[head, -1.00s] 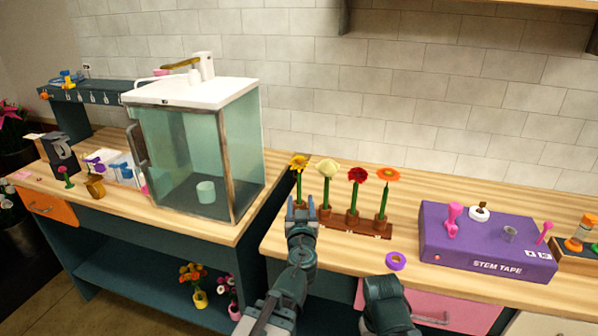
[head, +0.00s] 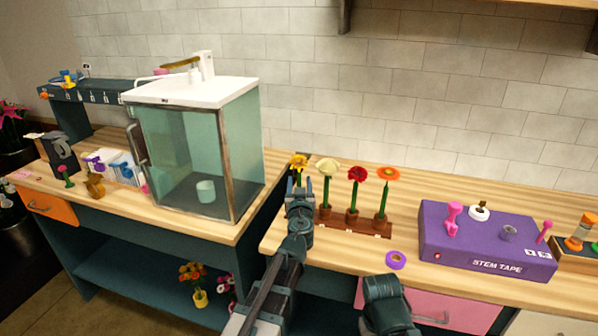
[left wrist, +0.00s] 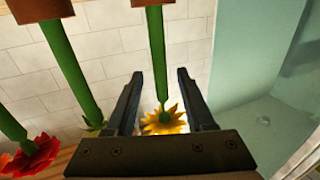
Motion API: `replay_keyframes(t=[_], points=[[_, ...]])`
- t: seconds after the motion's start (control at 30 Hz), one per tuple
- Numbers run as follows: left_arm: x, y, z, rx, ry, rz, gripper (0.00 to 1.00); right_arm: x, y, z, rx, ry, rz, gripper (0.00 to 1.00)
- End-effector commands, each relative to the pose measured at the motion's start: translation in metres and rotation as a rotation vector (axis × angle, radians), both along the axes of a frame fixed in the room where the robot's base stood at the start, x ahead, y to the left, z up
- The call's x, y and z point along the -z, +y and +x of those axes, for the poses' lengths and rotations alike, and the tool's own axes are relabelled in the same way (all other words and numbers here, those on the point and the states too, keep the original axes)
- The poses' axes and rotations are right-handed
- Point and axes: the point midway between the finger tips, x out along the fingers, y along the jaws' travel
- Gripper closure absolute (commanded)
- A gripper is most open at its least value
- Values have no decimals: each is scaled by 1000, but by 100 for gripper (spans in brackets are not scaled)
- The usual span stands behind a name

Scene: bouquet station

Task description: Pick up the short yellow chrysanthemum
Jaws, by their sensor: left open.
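The yellow chrysanthemum (head: 298,161) stands upright at the left end of a brown rack (head: 372,229), its lower stem hidden behind my left gripper. My left gripper (head: 299,182) is open just in front of the stem, below the bloom. In the left wrist view the picture is upside down: the yellow bloom (left wrist: 163,122) and its green stem (left wrist: 156,55) show between the two open fingers (left wrist: 158,74). I cannot tell whether the fingers touch the stem. Part of my right arm shows at the bottom, its gripper out of sight.
A pale yellow flower (head: 327,168), a red one (head: 357,174) and an orange one (head: 389,174) stand in the rack to the right. A purple tape roll (head: 396,260) and a purple stem tape box (head: 485,250) are farther right. A glass cabinet (head: 205,150) stands left.

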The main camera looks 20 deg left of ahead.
Motion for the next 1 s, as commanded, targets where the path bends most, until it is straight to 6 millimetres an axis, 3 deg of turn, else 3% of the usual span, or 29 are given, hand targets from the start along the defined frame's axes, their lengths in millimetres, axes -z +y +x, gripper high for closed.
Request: replay_keyframes(t=[0.23,0.5,0.8,1.0], points=[[2,11,37,-1,0,0,46,2,0,0,0,0,0,100],[2,13,39,0,0,0,46,2,0,0,0,0,0,100],[2,13,39,0,0,0,100,2,0,0,0,0,0,100],[2,12,39,0,0,0,100,2,0,0,0,0,0,100]])
